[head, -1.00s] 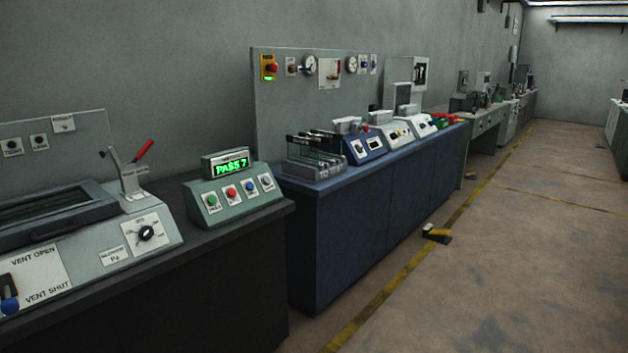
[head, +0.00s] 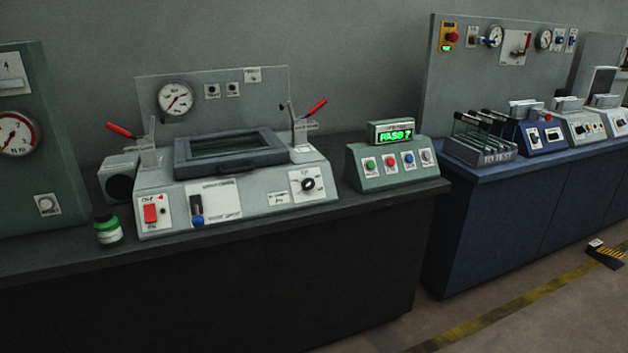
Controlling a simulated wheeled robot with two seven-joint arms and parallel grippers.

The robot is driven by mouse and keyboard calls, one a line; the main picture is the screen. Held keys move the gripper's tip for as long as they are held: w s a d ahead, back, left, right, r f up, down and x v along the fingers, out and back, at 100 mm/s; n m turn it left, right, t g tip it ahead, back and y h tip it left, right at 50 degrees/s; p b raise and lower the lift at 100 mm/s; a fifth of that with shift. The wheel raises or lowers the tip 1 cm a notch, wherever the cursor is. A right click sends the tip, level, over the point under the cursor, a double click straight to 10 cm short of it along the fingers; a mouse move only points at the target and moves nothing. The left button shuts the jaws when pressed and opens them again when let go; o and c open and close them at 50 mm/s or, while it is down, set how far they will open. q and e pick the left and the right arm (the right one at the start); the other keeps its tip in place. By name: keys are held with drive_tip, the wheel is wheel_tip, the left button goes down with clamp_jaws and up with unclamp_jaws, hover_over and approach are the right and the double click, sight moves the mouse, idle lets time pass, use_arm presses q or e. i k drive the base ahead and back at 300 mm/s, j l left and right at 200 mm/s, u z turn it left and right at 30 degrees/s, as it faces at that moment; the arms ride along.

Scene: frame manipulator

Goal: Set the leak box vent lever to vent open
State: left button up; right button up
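The leak box (head: 265,205) is a light grey console with a dark-framed window lid (head: 232,152) on top, standing on the dark bench. Its vent lever, with a blue knob (head: 197,221), is on the front panel. The knob sits at the low end of a dark slot, beside the lower label, which read VENT SHUT in the earlier view. Neither of my grippers shows in the head view.
A green box with a lit PASS display (head: 394,134) stands right of the leak box. A green-capped bottle (head: 108,230) stands to the left. Red-handled clamps (head: 317,107) flank the lid. Open floor (head: 530,315) lies at right.

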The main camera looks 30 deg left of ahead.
sight(198, 221)
drive_tip(key=u, duration=1.55)
